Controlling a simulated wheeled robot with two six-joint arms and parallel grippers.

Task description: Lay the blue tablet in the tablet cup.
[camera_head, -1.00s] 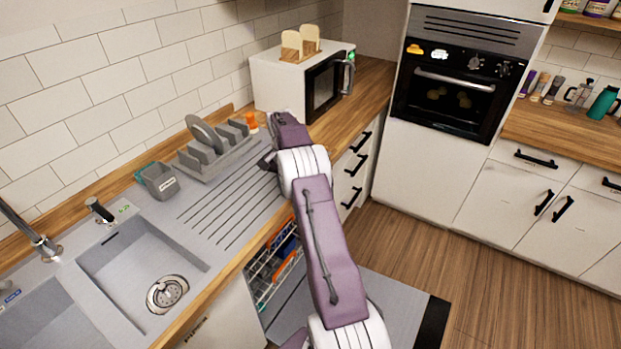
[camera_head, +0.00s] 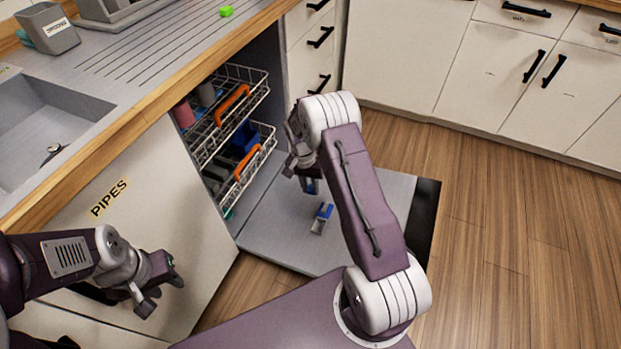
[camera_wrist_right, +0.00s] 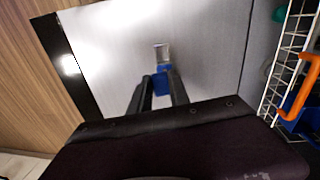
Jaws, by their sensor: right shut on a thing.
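My right gripper (camera_head: 306,178) points down over the lowered dishwasher door, shut on the small blue tablet (camera_head: 313,187). A small grey cup with a blue flap (camera_head: 319,225), which looks like the tablet cup, sits on the door just below and to the right of the tablet. In the right wrist view the gripper (camera_wrist_right: 160,90) has blue between its dark fingers, and the grey cup (camera_wrist_right: 162,53) shows just beyond; tablet and flap are hard to tell apart there. My left gripper (camera_head: 162,293) is open and empty before the cabinet front at lower left.
The lowered door (camera_head: 280,225) is otherwise bare. Two wire racks (camera_head: 235,130) with orange handles stand left of the right gripper. Drawers (camera_head: 318,45) are behind.

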